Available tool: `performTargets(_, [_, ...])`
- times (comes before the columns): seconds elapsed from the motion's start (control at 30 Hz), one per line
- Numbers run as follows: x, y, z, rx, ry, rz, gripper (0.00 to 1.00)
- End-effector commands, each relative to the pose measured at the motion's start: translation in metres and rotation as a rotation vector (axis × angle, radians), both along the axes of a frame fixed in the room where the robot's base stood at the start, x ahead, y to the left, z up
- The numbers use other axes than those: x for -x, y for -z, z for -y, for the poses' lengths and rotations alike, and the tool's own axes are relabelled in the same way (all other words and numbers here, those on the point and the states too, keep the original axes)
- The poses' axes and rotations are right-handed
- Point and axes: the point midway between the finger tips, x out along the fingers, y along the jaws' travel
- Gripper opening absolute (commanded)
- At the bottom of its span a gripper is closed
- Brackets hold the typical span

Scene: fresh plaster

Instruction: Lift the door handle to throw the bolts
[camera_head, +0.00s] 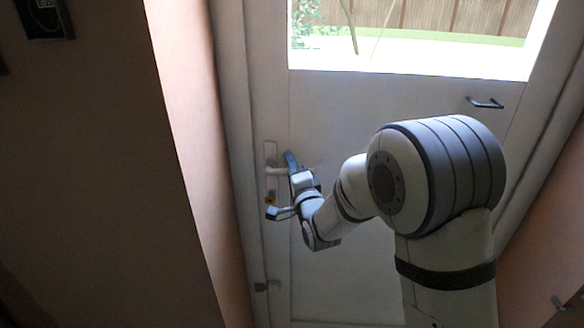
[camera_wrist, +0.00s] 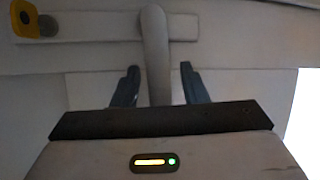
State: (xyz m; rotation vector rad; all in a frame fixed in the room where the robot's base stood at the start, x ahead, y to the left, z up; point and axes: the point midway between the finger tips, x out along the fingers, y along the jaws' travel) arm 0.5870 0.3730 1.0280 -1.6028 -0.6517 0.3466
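The door handle (camera_head: 277,171) is a pale lever on a narrow upright plate at the left edge of the white door (camera_head: 345,115). It sticks out to the right and looks roughly level. My gripper (camera_head: 291,168) is at the lever's free end. In the wrist view the lever (camera_wrist: 155,45) runs down from its plate between the two blue-grey fingers of my gripper (camera_wrist: 160,87). The fingers stand apart, with a gap showing on each side of the lever. The lever's end is hidden behind my gripper body.
A yellow lock piece (camera_head: 270,199) sits below the handle and also shows in the wrist view (camera_wrist: 24,18). A dark pull handle (camera_head: 485,103) is at the door's upper right, below the glass pane (camera_head: 420,50). A wall corner (camera_head: 190,130) stands close on the left.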

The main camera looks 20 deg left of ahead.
Motion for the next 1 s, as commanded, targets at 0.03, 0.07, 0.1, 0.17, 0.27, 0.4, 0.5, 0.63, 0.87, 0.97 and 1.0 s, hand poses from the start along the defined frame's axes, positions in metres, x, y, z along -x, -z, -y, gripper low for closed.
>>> performTargets(0.03, [0.0002,0.0002,-0.0001,0.000,0.000,0.000,0.40])
performTargets(0.07, [0.0002,0.0003,0.0000,0.000,0.000,0.000,0.40])
performTargets(0.1, [0.0003,0.0003,-0.0001,0.000,0.000,0.000,0.40])
performTargets(0.17, [0.0004,0.0002,-0.0001,0.000,0.000,0.000,0.35])
performTargets(0.27, [0.0006,0.0002,-0.0002,0.000,-0.001,0.000,0.27])
performTargets(0.4, [0.0007,0.0002,-0.0003,0.000,-0.001,0.000,0.15])
performTargets(0.5, [0.0008,0.0002,-0.0004,0.000,-0.001,0.000,0.07])
performTargets(0.63, [0.0008,0.0002,-0.0005,0.000,-0.001,0.000,0.00])
performTargets(0.87, [0.0010,0.0003,-0.0007,0.000,-0.002,0.000,0.00])
performTargets(0.97, [0.0007,0.0005,0.0025,0.001,0.000,0.000,0.00])
performTargets(1.0, [-0.0002,0.0004,0.0028,0.004,0.002,0.001,0.00])
